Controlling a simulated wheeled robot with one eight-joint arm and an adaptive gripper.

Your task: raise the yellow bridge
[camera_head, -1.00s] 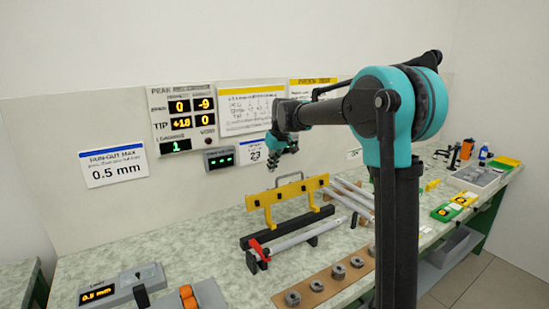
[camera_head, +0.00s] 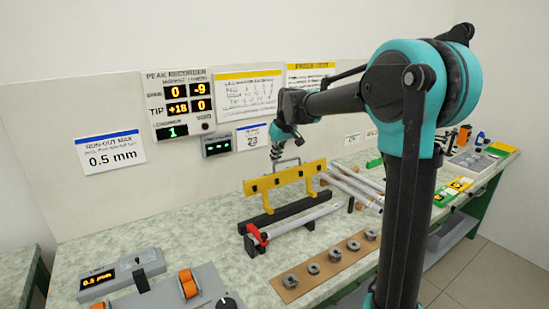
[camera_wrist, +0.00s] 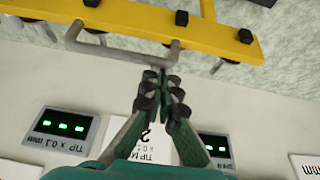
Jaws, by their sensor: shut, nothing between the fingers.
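The yellow bridge (camera_head: 286,179) is a long bar with black knobs, standing level over a black base (camera_head: 290,214) on the bench. A grey U-shaped handle (camera_head: 287,162) is on it. In the wrist view the bridge (camera_wrist: 150,22) crosses the top, with its handle (camera_wrist: 118,52) reaching toward my fingers. My gripper (camera_head: 275,156) is just above the bridge, near the handle. In the wrist view its green fingers (camera_wrist: 158,74) are shut together and empty, with tips close to the handle's right end. I cannot tell whether they touch it.
A silver rod (camera_head: 303,222) lies in front of the bridge, beside a red clamp (camera_head: 255,236). More rods (camera_head: 355,183) lie to the right. A brown strip with several grey rings (camera_head: 312,268) is in front. Display panels (camera_head: 180,105) hang on the wall behind.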

